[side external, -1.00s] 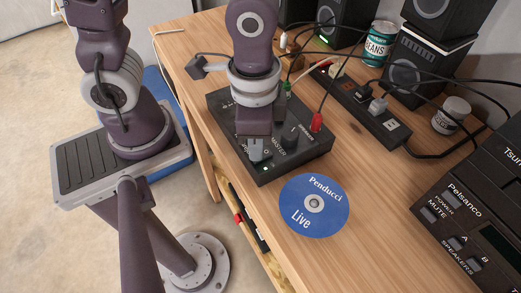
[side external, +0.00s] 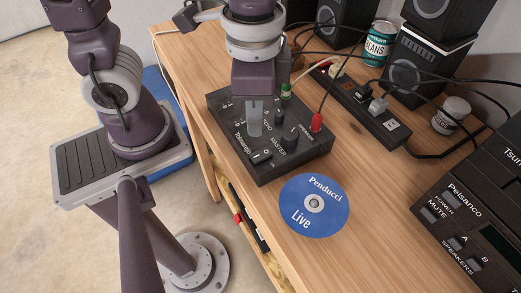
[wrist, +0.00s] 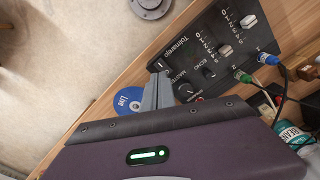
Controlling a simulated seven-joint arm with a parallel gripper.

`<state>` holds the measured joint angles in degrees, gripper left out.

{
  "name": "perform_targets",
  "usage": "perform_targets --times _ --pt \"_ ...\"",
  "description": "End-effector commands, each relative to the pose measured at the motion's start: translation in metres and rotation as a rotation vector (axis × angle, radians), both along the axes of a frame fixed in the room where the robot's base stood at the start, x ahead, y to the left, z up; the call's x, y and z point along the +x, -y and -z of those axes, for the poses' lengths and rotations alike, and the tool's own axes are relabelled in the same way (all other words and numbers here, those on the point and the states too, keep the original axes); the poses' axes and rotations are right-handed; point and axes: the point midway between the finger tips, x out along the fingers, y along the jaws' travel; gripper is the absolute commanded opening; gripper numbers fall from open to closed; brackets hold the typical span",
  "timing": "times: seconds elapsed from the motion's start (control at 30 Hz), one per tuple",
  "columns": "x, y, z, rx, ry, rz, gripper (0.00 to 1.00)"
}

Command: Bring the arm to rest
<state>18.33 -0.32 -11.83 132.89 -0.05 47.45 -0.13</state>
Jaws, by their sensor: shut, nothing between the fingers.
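My gripper (side external: 255,118) is shut and empty, pointing down above the black mixer box (side external: 290,168) in the side external view. The mixer has knobs and lettering on its top, and part of it is hidden behind my gripper. In the wrist view my gripper (wrist: 157,88) shows as grey fingers held together, with the mixer (wrist: 205,50) beyond them. I cannot tell the exact gap, but the fingers appear apart from the mixer's top.
A blue disc (side external: 314,206) lies in front of the mixer. Cables run from red and green plugs. A power strip (side external: 362,110), bean can (side external: 380,42), white jar (side external: 451,115), speakers (side external: 416,68) and a black receiver (side external: 470,215) stand to the right on the wooden table (side external: 375,185).

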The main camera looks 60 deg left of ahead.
Motion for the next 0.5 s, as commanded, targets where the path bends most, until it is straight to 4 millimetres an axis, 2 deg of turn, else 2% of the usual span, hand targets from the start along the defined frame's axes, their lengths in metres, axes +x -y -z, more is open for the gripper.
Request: perform_targets --times 0.1,0.17,0.33,0.4,0.5 --pt "0.000 -0.001 -0.001 -0.001 0.004 -0.004 0.00" --pt "0.003 -0.008 -0.008 -0.008 0.034 -0.036 0.00" --pt "0.001 -0.062 -0.055 -0.063 0.257 -0.277 0.00" --pt "-0.006 -0.081 -0.069 -0.088 0.347 -0.374 0.00" --pt "-0.017 -0.098 -0.080 -0.115 0.436 -0.469 0.00"
